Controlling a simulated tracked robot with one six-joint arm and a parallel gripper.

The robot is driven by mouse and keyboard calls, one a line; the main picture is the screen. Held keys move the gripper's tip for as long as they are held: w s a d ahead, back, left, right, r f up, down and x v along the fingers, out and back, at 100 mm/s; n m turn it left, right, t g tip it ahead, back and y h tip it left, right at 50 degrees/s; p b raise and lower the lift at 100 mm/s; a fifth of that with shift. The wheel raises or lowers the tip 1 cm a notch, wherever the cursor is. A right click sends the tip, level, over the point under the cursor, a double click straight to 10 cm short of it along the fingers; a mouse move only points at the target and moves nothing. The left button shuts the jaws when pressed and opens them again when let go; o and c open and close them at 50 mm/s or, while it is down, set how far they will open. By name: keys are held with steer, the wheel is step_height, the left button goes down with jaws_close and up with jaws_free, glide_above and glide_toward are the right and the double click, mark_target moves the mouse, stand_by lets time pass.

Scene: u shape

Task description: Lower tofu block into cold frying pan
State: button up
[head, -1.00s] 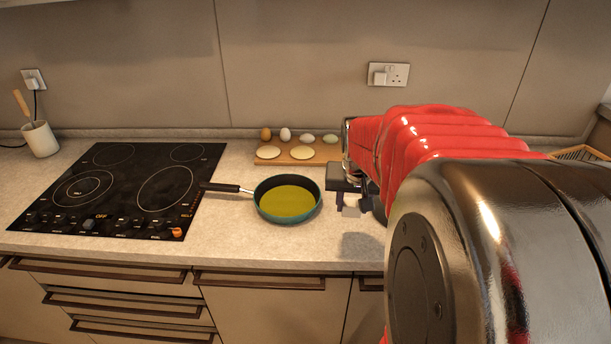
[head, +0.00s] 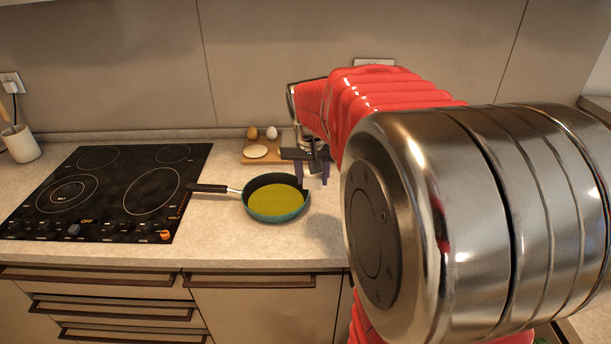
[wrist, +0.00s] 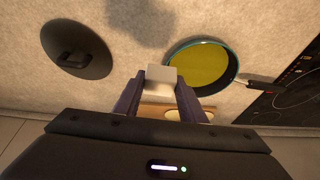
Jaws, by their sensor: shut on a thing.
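My gripper (head: 313,178) is shut on a small pale tofu block (wrist: 162,76). In the wrist view the block sits between the two fingertips. In the head view it is small and partly hidden by the fingers (head: 315,183). The frying pan (head: 278,217) is teal outside, with a yellow-green layer inside, and stands on the counter right of the hob. In the head view my gripper overlaps the pan's right rim. In the wrist view the block lies just left of the pan's rim (wrist: 236,62). Its exact height is hard to tell.
A black hob (head: 110,190) lies left of the pan, whose handle (head: 207,188) points towards it. A wooden board (head: 249,157) with eggs stands behind the pan. A dark round lid (wrist: 80,55) lies on the counter in the wrist view. A cup (head: 20,144) stands far left.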

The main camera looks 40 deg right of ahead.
steer(key=w+a+f, duration=0.3)
steer(key=w+a, duration=0.1)
steer(key=w, duration=0.8)
steer(key=shift+w+a+f, duration=0.15)
steer(key=shift+w+f, duration=0.05)
steer(key=shift+w, duration=0.1)
steer(key=shift+w+d, duration=0.25)
steer(key=shift+w, duration=0.05)
steer(key=shift+f, duration=0.2)
stand_by(0.7)
steer(key=shift+f, duration=2.25)
steer(key=shift+f, duration=1.7)
stand_by(1.3)
